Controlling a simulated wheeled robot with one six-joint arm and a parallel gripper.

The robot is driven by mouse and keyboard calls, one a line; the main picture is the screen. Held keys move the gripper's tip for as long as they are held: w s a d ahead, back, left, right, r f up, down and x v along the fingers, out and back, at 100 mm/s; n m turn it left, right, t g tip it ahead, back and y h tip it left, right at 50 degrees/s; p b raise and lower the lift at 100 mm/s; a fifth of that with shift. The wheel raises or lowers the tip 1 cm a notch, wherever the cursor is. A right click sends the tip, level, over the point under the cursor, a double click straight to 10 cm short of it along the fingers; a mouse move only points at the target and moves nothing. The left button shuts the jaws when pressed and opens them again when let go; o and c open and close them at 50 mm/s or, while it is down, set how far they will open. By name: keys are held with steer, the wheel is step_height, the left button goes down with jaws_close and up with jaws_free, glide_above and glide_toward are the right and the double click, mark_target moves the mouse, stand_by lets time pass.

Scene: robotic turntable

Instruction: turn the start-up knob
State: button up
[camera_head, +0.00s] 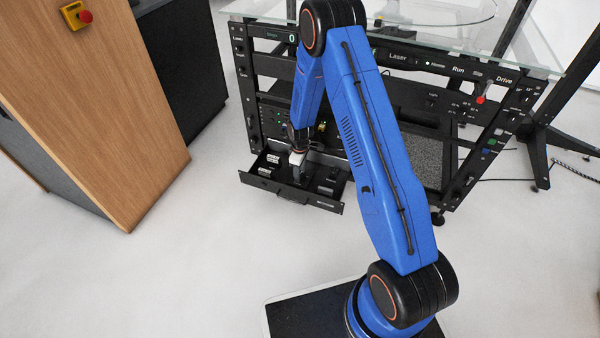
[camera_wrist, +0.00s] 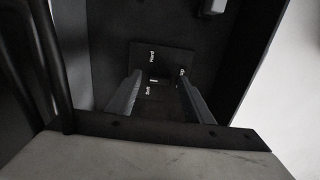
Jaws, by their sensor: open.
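My gripper (camera_wrist: 160,76) is open in the wrist view, one finger on each side of a dark square plate (camera_wrist: 178,52). The plate carries white lettering that reads "Hard", "Soft" and a partly legible "Up". A small light mark (camera_wrist: 154,80) shows near the middle of the plate, between the fingertips. The knob's shape is too dark to make out, and I cannot tell whether the fingers touch anything. In the head view my gripper (camera_head: 296,160) points down into an open black drawer (camera_head: 322,204) at the front of the rack; what lies under it is hidden.
The rack with a glass top (camera_head: 440,25) stands behind the drawer. A red-tipped lever (camera_head: 481,99) sits on its right panel. A wooden cabinet (camera_head: 100,110) with a red button (camera_head: 84,16) stands left.

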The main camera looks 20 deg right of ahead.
steer(key=c, duration=1)
steer(key=shift+c, duration=0.2)
steer(key=shift+m, duration=0.4)
steer(key=m, duration=0.5)
steer(key=shift+m, duration=0.4)
steer(key=m, duration=0.5)
steer(key=shift+m, duration=0.3)
steer(key=o, duration=1)
steer(key=shift+o, duration=0.2)
